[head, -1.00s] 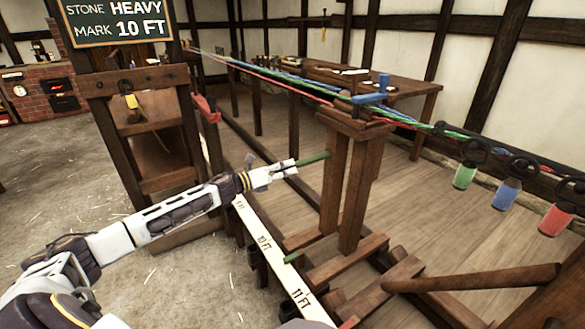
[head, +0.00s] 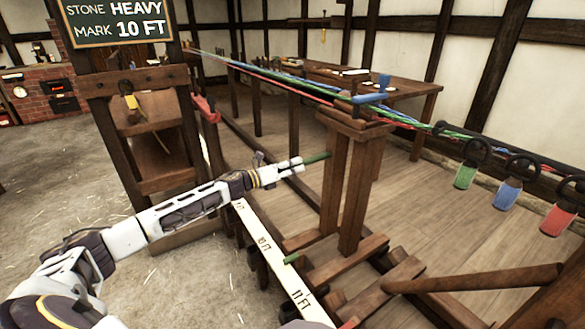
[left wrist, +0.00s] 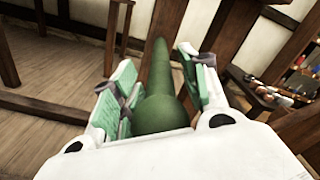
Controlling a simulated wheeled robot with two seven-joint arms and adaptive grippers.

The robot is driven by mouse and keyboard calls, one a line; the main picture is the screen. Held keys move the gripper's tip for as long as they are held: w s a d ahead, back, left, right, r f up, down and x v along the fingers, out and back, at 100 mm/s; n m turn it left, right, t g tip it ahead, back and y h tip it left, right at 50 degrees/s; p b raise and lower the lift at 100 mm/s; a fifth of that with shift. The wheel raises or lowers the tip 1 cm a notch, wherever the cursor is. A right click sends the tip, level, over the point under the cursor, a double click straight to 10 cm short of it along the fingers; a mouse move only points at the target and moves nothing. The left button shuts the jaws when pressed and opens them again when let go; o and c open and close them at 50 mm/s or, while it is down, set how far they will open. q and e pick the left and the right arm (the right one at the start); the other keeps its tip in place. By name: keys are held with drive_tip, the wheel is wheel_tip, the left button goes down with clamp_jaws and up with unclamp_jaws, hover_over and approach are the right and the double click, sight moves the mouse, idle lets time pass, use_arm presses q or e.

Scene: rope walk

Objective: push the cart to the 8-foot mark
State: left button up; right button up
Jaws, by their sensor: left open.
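The cart (head: 345,180), a dark wooden post frame with ropes over its top, stands right of centre in the head view. Its green handle (head: 317,158) sticks out to the left. My left gripper (head: 298,166) is at the handle's end. In the left wrist view its open fingers (left wrist: 160,90) stand on either side of the green handle (left wrist: 160,75); I cannot tell whether they touch it. A white scale board (head: 272,250) shows 10 FT and 11 FT. A green pointer (head: 291,258) at the cart's foot lies between them, nearer 10 FT. My right gripper is out of view.
A chalkboard (head: 117,22) reads STONE HEAVY, MARK 10 FT. Green, blue and red ropes (head: 290,82) run from the back to hooks with coloured weights (head: 508,192) at right. A wooden bar (head: 470,278) crosses the front right. Open floor (head: 60,180) lies at left.

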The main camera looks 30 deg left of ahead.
use_arm(q)
clamp_jaws()
idle(0.4)
